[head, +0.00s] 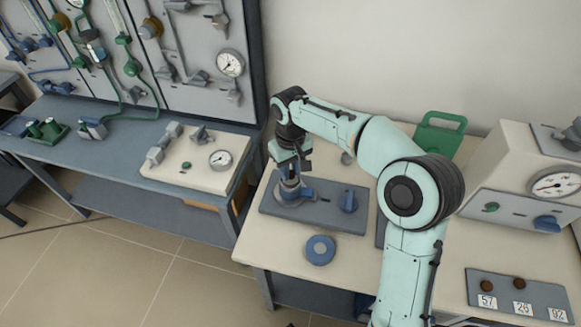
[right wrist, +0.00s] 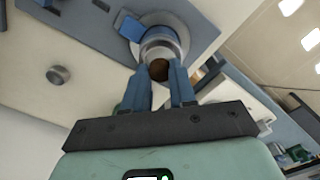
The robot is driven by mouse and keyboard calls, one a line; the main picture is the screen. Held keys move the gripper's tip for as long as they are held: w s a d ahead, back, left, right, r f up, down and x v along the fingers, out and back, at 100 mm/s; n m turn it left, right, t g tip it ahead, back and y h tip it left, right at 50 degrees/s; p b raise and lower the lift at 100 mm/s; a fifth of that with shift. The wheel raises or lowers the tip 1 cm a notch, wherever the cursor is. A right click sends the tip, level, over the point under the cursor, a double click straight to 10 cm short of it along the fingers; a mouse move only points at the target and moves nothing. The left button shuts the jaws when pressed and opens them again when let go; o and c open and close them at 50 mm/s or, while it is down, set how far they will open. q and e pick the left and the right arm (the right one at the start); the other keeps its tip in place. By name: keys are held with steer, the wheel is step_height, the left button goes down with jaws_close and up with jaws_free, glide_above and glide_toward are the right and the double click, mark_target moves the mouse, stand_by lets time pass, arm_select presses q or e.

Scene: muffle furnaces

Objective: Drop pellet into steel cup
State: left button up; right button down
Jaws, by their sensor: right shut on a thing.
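My right gripper (head: 290,168) points down over the blue-grey device plate (head: 330,213) on the pale bench. In the right wrist view its two blue fingers (right wrist: 160,72) are shut on a dark brown pellet (right wrist: 159,69). The steel cup (right wrist: 160,42) appears just beyond the fingertips, on a round blue mount with a blue tab. The pellet overlaps the cup's rim in this view, and I cannot tell the gap between them. In the head view the gripper largely hides the cup. My left gripper is not in view.
Two brown pellets (head: 487,286) sit on a grey numbered tray (head: 480,304) at the front right. A round blue-and-grey disc (head: 320,250) lies in front of the device plate.

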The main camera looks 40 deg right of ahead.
steer(key=shift+f, duration=0.4)
stand_by(1.0)
steer(key=c, duration=0.8)
jaws_free()
steer(key=shift+c, duration=0.2)
steer(key=shift+r, duration=0.1)
step_height(320, 180, up, 13)
steer(key=p, duration=0.3)
steer(key=shift+r, duration=0.15)
